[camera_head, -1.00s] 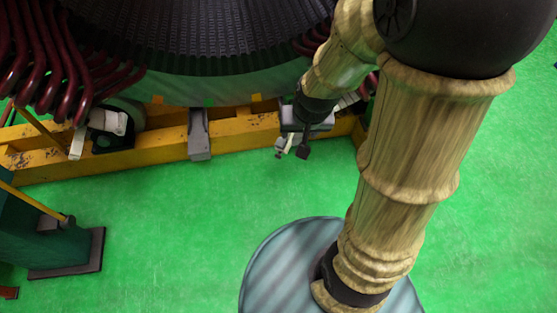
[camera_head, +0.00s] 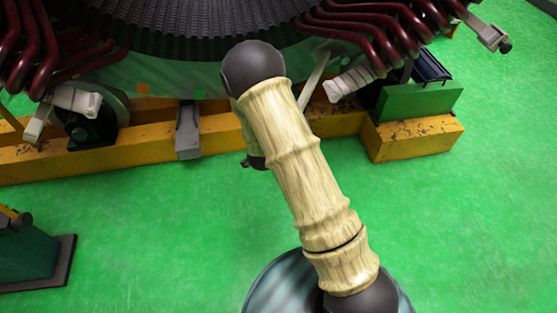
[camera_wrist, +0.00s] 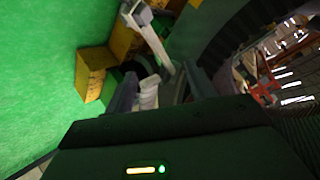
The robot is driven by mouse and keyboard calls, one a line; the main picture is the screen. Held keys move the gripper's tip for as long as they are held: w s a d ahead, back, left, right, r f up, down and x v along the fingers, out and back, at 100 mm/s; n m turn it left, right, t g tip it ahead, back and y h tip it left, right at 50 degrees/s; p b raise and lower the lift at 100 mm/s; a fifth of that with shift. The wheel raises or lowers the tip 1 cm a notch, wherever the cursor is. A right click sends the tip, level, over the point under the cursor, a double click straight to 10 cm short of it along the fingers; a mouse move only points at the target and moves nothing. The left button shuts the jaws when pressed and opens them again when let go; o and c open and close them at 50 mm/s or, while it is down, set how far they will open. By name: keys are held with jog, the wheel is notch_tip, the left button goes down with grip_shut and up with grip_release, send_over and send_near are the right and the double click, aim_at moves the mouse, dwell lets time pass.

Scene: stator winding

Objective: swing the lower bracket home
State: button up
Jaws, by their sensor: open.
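My gripper (camera_wrist: 161,80) shows in the wrist view with its two dark fingers apart. In the head view my arm hides it. A pale ribbed piece (camera_wrist: 148,92) appears between the fingers in the wrist view; contact is not visible. A long pale bar (camera_wrist: 155,42) with a blocky end slants beyond them. In the head view, a slim pale bar (camera_head: 314,76) and a white ribbed piece (camera_head: 352,82) are right of my arm, below the dark red coils. A similar white piece (camera_head: 76,100) is at the left. I cannot tell which is the lower bracket.
The large stator (camera_head: 165,35) with dark red coils (camera_head: 375,25) fills the top. A yellow beam (camera_head: 145,145) runs below it, with a yellow block (camera_head: 415,137) at its right end. A dark green stand (camera_head: 25,255) is at lower left. Green floor (camera_head: 160,240) is open in front.

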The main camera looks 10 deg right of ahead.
notch_tip(320, 180, down, 26)
jog(key=s+a+m+t+h+b, duration=0.1)
jog(key=t+b, duration=0.4)
jog(key=b, duration=1)
jog(key=m+h, duration=0.1)
jog(key=h, duration=0.1)
jog(key=shift+a+t+h+b, duration=0.2)
jog(key=shift+t+h+b, duration=0.1)
jog(key=shift+t, duration=0.1)
jog(key=shift+r, duration=0.1)
jog(key=b+x, duration=0.7)
jog(key=x, duration=0.9)
jog(key=shift+w+d, duration=0.1)
jog(key=shift+w, duration=0.55)
jog(key=shift+d, duration=0.15)
jog(key=shift+c, duration=0.3)
